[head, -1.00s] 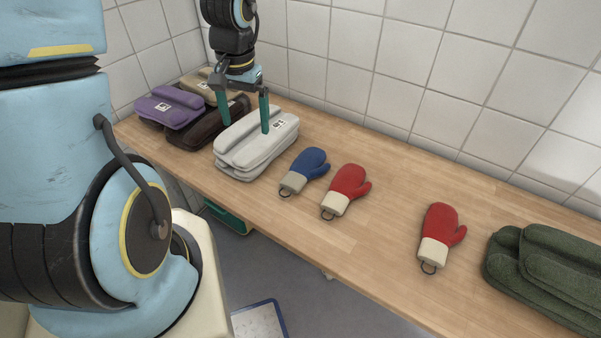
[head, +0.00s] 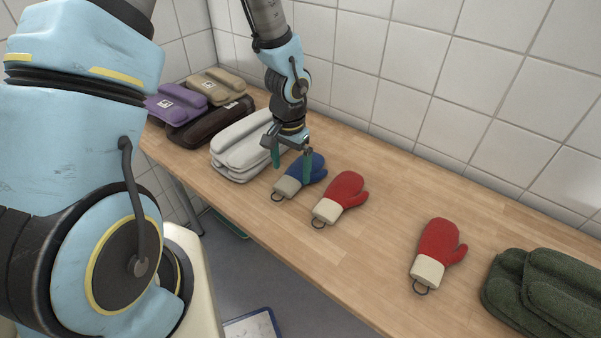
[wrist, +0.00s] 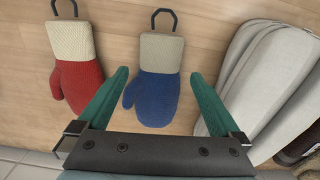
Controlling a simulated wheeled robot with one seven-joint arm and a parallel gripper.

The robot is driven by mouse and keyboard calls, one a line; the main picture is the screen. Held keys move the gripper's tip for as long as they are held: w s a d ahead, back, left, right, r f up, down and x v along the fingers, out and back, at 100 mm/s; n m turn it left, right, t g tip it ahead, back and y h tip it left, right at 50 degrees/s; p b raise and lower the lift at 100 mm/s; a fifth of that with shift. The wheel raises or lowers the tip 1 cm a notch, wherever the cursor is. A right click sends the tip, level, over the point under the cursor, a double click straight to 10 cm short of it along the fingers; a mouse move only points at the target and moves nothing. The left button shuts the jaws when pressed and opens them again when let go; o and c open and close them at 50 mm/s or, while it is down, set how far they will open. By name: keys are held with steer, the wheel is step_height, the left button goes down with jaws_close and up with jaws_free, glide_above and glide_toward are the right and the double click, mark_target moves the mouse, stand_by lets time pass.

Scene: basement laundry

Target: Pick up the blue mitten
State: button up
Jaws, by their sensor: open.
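The blue mitten (head: 312,170) lies flat on the wooden table with its beige cuff (head: 288,187) and dark loop toward the front edge. My gripper (head: 291,168) is above it, fingers pointing down, open and empty, partly covering it in the head view. In the wrist view the blue mitten (wrist: 155,97) lies between the two green fingers of my gripper (wrist: 160,100), its cuff beyond the fingertips. I cannot tell the exact height left above it. A red mitten (head: 344,189) lies just right of it; in the wrist view this red mitten (wrist: 77,80) is beside the left finger.
A stack of folded grey cloth (head: 238,147) is close on the left; it is near the right finger in the wrist view (wrist: 270,75). Another red mitten (head: 438,245) and green folded cloth (head: 545,290) lie to the right. Tiled wall stands behind; bare table (head: 385,235) lies between the red mittens.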

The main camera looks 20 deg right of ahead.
mark_target(291, 178)
steer(key=shift+f, duration=1.9)
steer(key=shift+c, duration=0.2)
steer(key=c, duration=1.3)
steer(key=shift+o, duration=0.2)
steer(key=shift+r, duration=0.15)
